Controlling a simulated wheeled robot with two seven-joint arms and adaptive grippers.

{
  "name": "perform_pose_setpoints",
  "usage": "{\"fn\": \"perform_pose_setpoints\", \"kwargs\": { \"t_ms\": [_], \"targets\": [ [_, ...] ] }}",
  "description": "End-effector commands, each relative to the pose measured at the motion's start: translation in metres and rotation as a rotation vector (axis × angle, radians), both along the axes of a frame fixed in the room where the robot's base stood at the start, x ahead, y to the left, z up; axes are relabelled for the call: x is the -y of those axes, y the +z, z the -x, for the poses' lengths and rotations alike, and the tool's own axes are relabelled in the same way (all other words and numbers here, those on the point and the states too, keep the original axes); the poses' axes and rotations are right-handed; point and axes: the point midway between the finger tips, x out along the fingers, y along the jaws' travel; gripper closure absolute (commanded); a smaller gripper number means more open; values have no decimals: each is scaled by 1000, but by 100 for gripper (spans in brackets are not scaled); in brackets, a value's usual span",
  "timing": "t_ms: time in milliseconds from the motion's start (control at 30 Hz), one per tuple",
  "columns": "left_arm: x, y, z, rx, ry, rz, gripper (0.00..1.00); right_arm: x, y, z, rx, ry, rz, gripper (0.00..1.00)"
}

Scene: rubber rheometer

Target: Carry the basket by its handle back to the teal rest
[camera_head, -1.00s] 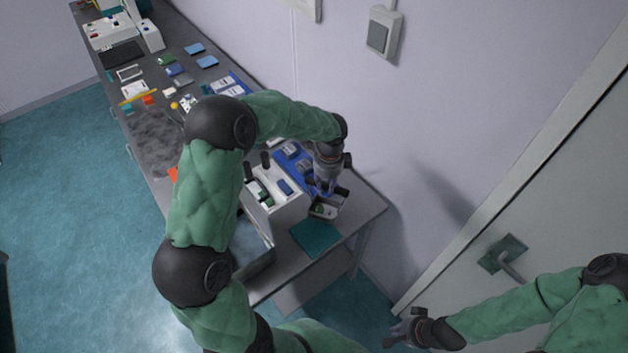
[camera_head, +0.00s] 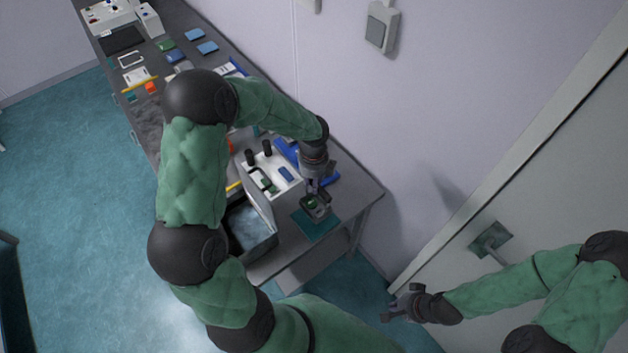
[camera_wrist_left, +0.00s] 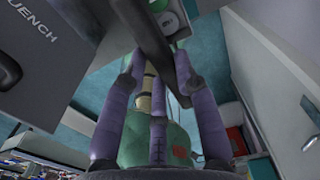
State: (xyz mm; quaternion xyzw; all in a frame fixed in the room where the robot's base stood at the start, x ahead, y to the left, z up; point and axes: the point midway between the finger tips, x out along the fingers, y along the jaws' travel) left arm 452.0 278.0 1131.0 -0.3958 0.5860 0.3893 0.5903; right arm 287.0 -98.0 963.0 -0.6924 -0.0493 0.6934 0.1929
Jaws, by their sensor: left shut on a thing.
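The small dark basket (camera_head: 316,207) with a green piece inside is in the head view, over the teal rest (camera_head: 318,228) near the table's front right corner. My left gripper (camera_head: 313,191) is above the basket and shut on its handle. In the left wrist view the dark handle (camera_wrist_left: 156,48) runs between the purple fingers, with part of the green piece (camera_wrist_left: 172,20) beyond it. Whether the basket touches the rest cannot be told. My right gripper (camera_head: 394,308) hangs empty in front of the door; its finger gap is unclear.
A pale box with an open bath (camera_head: 249,228) stands left of the basket; its grey side, lettered QUENCH (camera_wrist_left: 35,40), is close in the left wrist view. A blue tray (camera_head: 330,180) lies behind the basket. The wall and door (camera_head: 520,215) are to the right.

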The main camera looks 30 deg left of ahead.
Motion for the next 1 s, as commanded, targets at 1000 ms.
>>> {"fn": "perform_pose_setpoints", "kwargs": {
  "t_ms": [1000],
  "targets": [
    [-1,-55,-1,-3,1,-2,100,0,-36,0,0,0,0,100]
  ]
}}
